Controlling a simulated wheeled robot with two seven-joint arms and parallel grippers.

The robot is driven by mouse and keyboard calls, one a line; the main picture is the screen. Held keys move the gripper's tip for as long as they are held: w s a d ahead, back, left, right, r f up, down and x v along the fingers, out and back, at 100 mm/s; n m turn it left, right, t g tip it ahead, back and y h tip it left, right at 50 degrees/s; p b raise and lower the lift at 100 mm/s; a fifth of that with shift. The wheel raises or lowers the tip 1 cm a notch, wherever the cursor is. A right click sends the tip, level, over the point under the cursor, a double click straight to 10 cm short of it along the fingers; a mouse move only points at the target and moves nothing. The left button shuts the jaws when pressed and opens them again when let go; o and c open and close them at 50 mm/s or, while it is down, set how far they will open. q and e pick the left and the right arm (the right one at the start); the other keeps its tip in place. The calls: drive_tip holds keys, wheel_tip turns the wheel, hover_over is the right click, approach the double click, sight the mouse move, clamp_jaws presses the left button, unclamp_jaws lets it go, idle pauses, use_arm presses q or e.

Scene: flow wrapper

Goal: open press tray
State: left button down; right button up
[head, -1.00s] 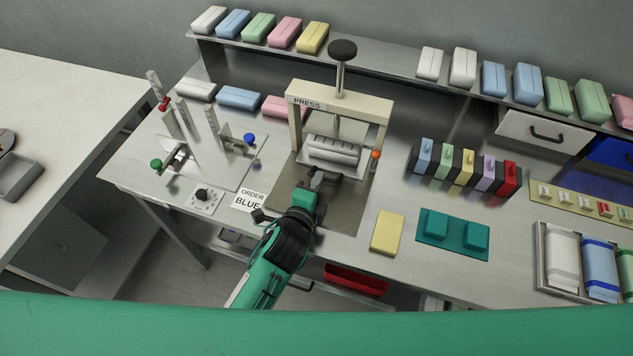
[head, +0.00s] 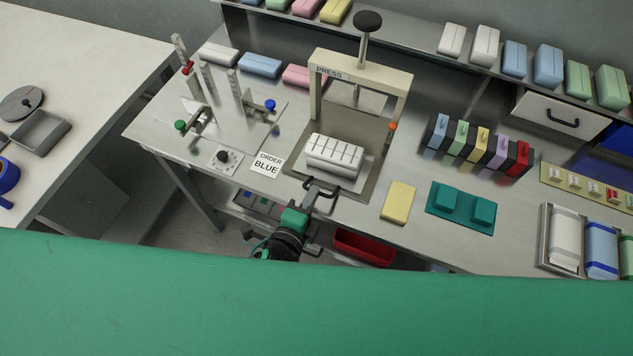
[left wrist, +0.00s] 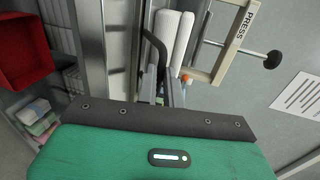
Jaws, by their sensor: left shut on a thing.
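The press (head: 360,68) stands on the bench as a cream frame with a black-knobbed plunger. Its tray (head: 352,176) is drawn out to the front of the frame and carries a white ribbed block (head: 335,152). The tray's dark handle (head: 327,187) is at its front edge. My left gripper (head: 313,196) is shut on the handle, with the arm reaching up from below the bench edge. My right gripper is not in view.
A yellow block (head: 398,202) and a teal fixture (head: 461,206) lie right of the tray. A red bin (head: 363,247) is below the bench edge.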

use_arm(q)
drive_tip(key=shift+s, duration=0.2)
drive_tip(key=shift+w, duration=0.2)
drive_tip(key=shift+w+f, duration=0.1)
drive_tip(key=shift+w, duration=0.05)
drive_tip(key=c, duration=2)
unclamp_jaws()
drive_tip(key=o, duration=0.5)
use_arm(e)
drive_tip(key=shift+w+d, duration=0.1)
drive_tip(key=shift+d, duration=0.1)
